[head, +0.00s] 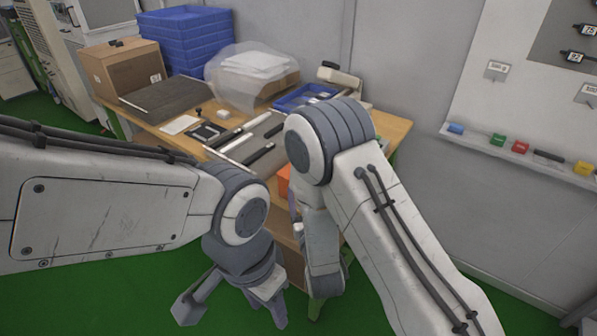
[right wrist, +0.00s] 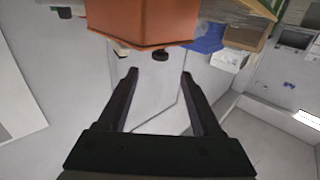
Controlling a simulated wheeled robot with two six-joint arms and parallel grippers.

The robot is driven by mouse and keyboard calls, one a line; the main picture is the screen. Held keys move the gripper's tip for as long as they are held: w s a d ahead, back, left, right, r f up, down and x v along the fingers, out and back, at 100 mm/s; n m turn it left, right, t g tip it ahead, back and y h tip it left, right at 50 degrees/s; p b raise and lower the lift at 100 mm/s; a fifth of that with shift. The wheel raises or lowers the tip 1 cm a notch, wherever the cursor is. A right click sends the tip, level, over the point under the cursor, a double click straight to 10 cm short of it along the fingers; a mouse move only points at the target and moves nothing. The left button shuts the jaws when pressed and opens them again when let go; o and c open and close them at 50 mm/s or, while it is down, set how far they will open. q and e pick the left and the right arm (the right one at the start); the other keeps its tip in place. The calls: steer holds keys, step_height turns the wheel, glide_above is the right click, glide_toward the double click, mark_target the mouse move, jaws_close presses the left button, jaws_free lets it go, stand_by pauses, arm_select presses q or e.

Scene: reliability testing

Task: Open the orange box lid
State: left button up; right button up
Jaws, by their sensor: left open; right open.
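The orange box (right wrist: 150,20) shows at the top of the right wrist view, cut off by the frame edge. In the head view only a small orange patch of it (head: 284,182) shows beside my right arm. I cannot tell how its lid stands. My right gripper (right wrist: 160,74) is open and empty, its two dark fingers pointing toward the box but apart from it. In the head view the right gripper is hidden behind its own arm. My left gripper (head: 268,303) is open and hangs low in front of the table, over the green floor, holding nothing visible.
The wooden table (head: 392,130) carries stacked blue crates (head: 188,38), a cardboard box (head: 122,68), a clear bag (head: 250,75), a blue tray (head: 300,97) and several dark tools. A wall shelf (head: 540,158) with small coloured items is at right. Green floor is free in front.

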steer(key=w, duration=0.3)
steer(key=w+a+p, duration=0.1)
steer(key=w, duration=0.5)
steer(key=shift+a, duration=0.25)
steer(key=shift+c, duration=0.4)
jaws_close()
stand_by(0.6)
